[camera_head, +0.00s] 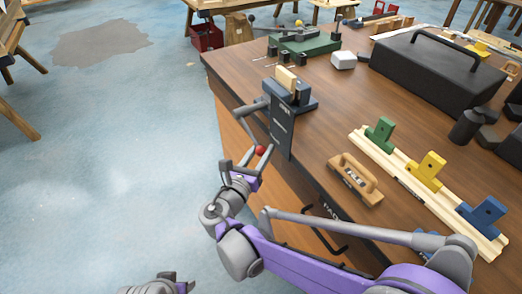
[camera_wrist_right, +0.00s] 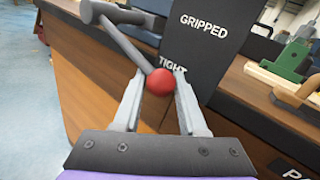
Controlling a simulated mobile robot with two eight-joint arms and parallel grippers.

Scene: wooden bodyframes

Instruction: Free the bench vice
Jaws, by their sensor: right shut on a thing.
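The bench vice (camera_head: 300,98) is dark grey and sits at the near left corner of the wooden workbench. A light wooden block (camera_head: 286,78) stands between its jaws. A dark panel (camera_head: 281,135) hangs at its front; in the right wrist view the panel (camera_wrist_right: 205,50) reads "GRIPPED" and "TIGHT". A grey lever (camera_wrist_right: 122,38) slants down to a red ball end (camera_wrist_right: 160,82). My right gripper (camera_head: 258,151) is shut on the red ball, one finger on each side. My left gripper (camera_head: 178,284) is only partly visible at the bottom edge.
A long wooden strip (camera_head: 400,175) holds green, yellow and blue blocks. A wooden-handled tool (camera_head: 355,180) lies left of it. The floor (camera_head: 110,130) left of the bench is clear.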

